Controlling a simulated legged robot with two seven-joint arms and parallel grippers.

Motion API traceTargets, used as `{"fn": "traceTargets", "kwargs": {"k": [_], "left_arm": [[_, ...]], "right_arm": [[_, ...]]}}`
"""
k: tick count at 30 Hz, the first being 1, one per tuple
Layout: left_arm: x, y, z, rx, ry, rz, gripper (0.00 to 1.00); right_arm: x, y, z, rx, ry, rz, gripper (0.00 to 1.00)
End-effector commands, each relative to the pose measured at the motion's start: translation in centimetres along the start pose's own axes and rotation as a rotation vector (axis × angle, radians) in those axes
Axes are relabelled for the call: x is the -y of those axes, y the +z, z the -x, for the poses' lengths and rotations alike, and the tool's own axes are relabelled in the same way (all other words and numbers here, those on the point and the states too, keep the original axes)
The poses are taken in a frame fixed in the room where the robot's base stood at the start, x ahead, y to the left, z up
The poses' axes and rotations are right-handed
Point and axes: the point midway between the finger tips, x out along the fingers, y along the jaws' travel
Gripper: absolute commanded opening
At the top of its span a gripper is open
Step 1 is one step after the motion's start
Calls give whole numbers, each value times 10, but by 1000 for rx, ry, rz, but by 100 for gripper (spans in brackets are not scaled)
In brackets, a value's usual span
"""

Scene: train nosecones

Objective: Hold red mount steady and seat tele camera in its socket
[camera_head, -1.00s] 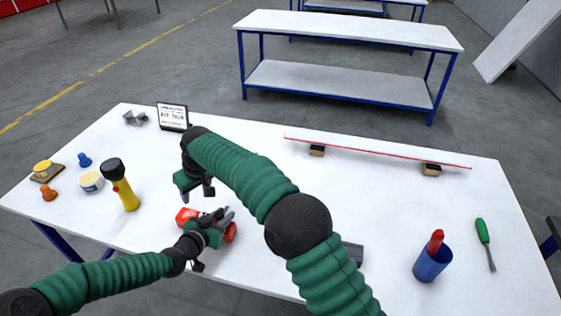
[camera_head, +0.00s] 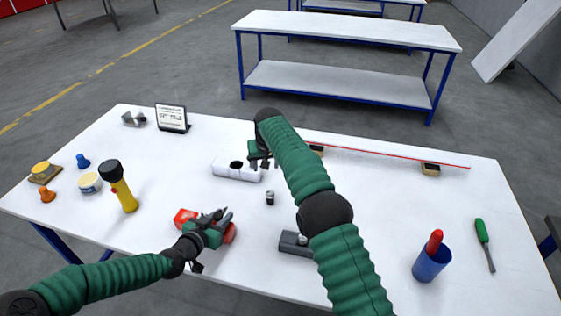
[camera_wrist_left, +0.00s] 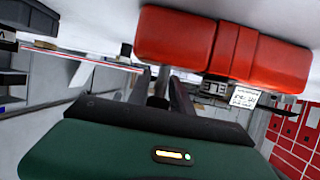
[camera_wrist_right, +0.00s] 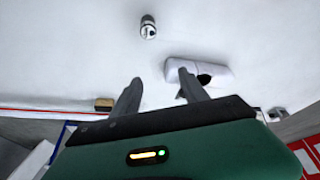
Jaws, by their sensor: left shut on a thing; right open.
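The red mount (camera_head: 182,217) lies on the near middle of the white table. My left gripper (camera_head: 222,219) is shut on it and hides part of it. In the left wrist view the mount (camera_wrist_left: 225,45) shows as a long red block at the fingertips. A small silver and black cylinder, likely the tele camera (camera_head: 270,198), stands on the table right of the mount. It also shows in the right wrist view (camera_wrist_right: 148,28). My right gripper (camera_head: 259,160) is open and empty above the table, beyond the cylinder. The mount's socket cannot be made out.
A white block (camera_head: 228,170) with a dark hole lies near my right gripper. A grey block (camera_head: 292,243) is partly behind my right arm. A yellow flashlight (camera_head: 124,190) stands left; a blue cup (camera_head: 432,264) and green screwdriver (camera_head: 485,243) are right.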

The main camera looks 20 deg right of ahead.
Motion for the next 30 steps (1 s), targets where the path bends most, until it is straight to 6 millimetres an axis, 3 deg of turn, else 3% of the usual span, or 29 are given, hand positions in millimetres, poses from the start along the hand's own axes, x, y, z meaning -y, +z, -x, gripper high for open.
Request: {"fn": "traceTargets", "kwargs": {"k": [3, 9, 23, 24, 30], "left_arm": [[0, 0, 0, -1, 0, 0, 0], [0, -1, 0, -1, 0, -1, 0], [0, 0, 0, -1, 0, 0, 0], [0, 0, 0, -1, 0, 0, 28], [0, 0, 0, -1, 0, 0, 51]], "right_arm": [[-25, -5, -4, -3, 24, -57, 52], [-48, -8, -7, -5, 48, -110, 52], [-51, -8, -7, -6, 51, -116, 52], [-51, -8, -7, -6, 50, -115, 52], [-50, -8, -7, -6, 50, -115, 52]]}}
